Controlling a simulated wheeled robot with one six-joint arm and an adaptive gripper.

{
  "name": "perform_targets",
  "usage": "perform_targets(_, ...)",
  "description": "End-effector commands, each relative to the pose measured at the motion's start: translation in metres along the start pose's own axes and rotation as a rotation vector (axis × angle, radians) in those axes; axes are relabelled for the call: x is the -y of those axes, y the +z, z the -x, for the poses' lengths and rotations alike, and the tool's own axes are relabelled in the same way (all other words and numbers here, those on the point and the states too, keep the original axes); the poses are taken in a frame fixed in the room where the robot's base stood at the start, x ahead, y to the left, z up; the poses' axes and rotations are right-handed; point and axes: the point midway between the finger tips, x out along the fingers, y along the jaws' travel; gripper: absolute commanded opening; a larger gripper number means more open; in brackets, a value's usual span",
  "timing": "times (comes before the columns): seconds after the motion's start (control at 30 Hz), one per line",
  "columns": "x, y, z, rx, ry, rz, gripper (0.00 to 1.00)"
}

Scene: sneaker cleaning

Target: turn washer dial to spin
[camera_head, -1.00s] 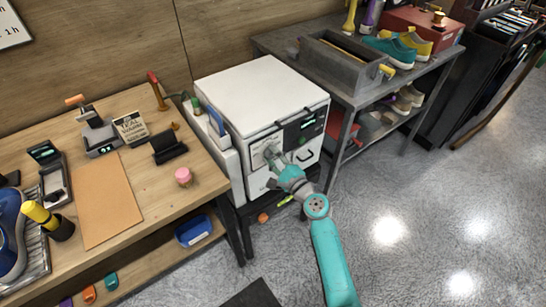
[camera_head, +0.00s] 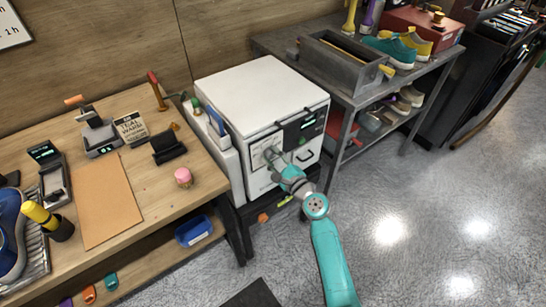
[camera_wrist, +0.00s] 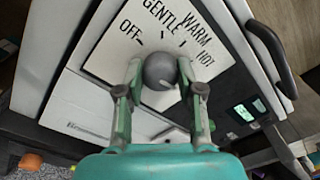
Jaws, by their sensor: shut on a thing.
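The white washer (camera_head: 262,90) stands between the wooden table and the metal bench, its front panel facing me. Its round grey dial (camera_wrist: 160,70) sits on a white label plate (camera_wrist: 108,48) marked OFF, GENTLE, WARM and HOT. A further label at the plate's lower edge is mostly hidden behind my gripper. My gripper (camera_wrist: 160,75) is shut on the dial, one finger on each side. A small light mark shows on the dial's lower part; I cannot tell for sure where its pointer stands. In the head view my gripper (camera_head: 274,158) reaches the panel from the front.
A lit green display (camera_wrist: 244,112) and a dark curved handle (camera_wrist: 272,55) lie right of the dial. The wooden table (camera_head: 140,180) with tools is at left; the metal bench (camera_head: 345,85) with a grey bin and shoes is at right. The floor in front is open.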

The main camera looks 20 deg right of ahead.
Motion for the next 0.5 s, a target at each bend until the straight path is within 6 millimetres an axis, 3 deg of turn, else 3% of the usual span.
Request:
perform_targets(0.03, 0.0005, -0.0004, -0.0003, -0.001, -0.001, -0.001, 0.02)
perform_targets(0.07, 0.0004, -0.0004, -0.0003, -0.001, -0.001, -0.001, 0.44)
perform_targets(0.13, 0.0004, -0.0003, -0.0003, -0.001, -0.001, -0.001, 0.61)
perform_targets(0.5, 0.0, -0.0003, 0.0029, 0.0, 0.0, 0.0, 0.62)
